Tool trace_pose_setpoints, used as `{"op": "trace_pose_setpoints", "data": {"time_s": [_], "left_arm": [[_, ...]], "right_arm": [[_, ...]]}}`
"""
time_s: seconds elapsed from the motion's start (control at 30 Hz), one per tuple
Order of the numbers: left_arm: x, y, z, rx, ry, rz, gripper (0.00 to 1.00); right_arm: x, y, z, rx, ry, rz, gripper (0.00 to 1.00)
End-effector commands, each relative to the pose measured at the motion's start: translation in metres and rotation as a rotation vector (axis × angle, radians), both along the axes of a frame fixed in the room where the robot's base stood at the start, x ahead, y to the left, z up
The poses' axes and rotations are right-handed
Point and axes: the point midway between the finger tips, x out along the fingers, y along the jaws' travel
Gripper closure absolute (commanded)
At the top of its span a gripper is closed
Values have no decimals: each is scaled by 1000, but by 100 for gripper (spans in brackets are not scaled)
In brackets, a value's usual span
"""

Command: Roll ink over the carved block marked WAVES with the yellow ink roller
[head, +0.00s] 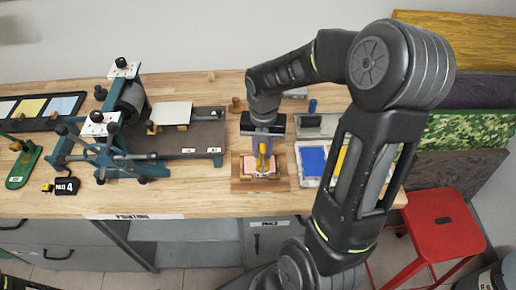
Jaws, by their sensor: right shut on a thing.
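My right gripper (263,143) points down over the wooden bench and is shut on the yellow ink roller (263,160). The roller is upright, its lower end at a small pinkish block (276,169) in a wooden frame (264,185). I cannot tell whether the roller touches the block. No WAVES marking is readable on it, and the gripper and roller hide part of its face. My left gripper is out of view.
Just right of the frame are a pale slab with blue ink (313,160) and a yellow strip. A teal press (125,120) with a flat bed stands left. A red stool (443,225) is on the floor at right. The bench's front edge (200,212) is mostly clear.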

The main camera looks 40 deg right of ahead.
Motion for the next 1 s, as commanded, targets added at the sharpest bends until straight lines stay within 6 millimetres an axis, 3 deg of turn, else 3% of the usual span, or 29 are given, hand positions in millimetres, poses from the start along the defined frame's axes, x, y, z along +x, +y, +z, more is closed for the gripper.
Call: {"op": "trace_pose_setpoints", "data": {"time_s": [1.0], "left_arm": [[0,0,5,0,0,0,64]], "right_arm": [[-13,-15,0,1,4,0,100]]}}
